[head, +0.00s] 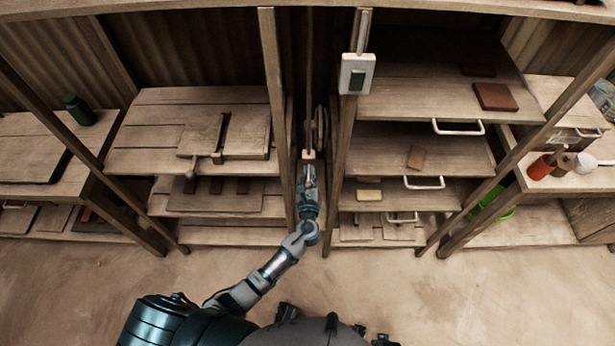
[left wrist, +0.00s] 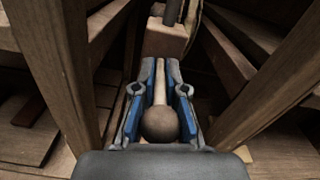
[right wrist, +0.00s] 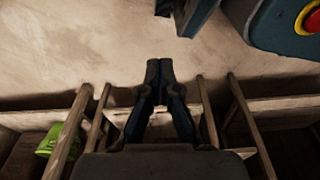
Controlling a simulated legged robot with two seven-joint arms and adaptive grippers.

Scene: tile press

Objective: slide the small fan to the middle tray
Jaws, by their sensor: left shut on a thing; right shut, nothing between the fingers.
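My left gripper (head: 309,172) is between two wooden posts in the middle of the rack. In the left wrist view it is shut around a pale rod (left wrist: 160,84) with a round brown knob (left wrist: 160,124) at its near end. The rod runs toward a wooden block (left wrist: 166,38). I cannot make out a small fan in any view. The middle tray (head: 385,150) in the right bay has a white handle and holds a small brown tile (head: 416,158). My right gripper (right wrist: 160,66) is shut and empty, over the floor in the right wrist view.
A white switch box (head: 356,74) is on the right post. The upper tray holds a dark brown tile (head: 495,97); a yellowish block (head: 369,195) lies lower down. An orange-red bottle (head: 541,167) stands at right, a green bottle (head: 80,109) at left. The floor in front is clear.

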